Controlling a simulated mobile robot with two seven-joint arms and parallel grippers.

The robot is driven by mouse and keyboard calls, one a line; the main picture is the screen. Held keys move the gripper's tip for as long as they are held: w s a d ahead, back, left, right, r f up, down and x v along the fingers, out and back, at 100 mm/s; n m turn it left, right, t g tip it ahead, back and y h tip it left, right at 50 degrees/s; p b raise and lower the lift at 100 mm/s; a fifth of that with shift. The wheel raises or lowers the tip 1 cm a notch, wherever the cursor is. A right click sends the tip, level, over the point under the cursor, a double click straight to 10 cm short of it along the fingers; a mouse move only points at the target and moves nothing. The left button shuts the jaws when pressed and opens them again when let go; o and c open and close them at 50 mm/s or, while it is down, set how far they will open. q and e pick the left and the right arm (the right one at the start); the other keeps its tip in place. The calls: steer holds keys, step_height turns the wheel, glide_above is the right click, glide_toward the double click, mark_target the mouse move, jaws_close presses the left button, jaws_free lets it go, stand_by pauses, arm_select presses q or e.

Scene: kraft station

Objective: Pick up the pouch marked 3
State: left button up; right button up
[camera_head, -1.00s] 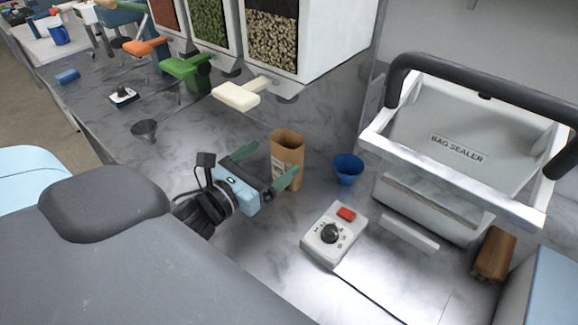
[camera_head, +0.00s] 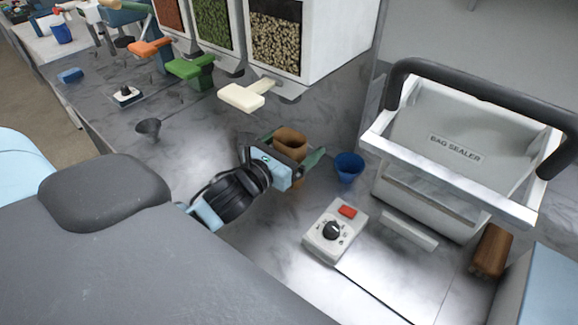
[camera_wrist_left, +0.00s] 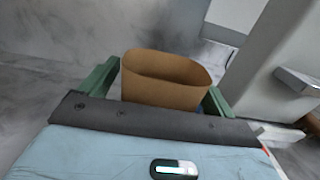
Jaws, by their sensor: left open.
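The brown kraft pouch (camera_head: 291,142) stands upright on the counter with its mouth open at the top. No number on it can be read now. My left gripper (camera_head: 293,158) is open, with one green finger on either side of the pouch. In the left wrist view the pouch (camera_wrist_left: 166,80) sits between the two fingers, its lower part hidden by the gripper body. I cannot tell whether the fingers touch it. My right gripper is not in view.
A blue cup (camera_head: 349,167) stands just right of the pouch. A white control box (camera_head: 334,232) with a dial and the bag sealer (camera_head: 430,150) are further right. Dispensers with a white lever (camera_head: 246,95) stand behind. A small dark funnel (camera_head: 149,127) is at left.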

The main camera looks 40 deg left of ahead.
arm_select(q)
steer(key=shift+c, duration=0.4)
steer(key=shift+c, duration=1.4)
steer(key=c, duration=1.2)
steer(key=shift+r, duration=0.1)
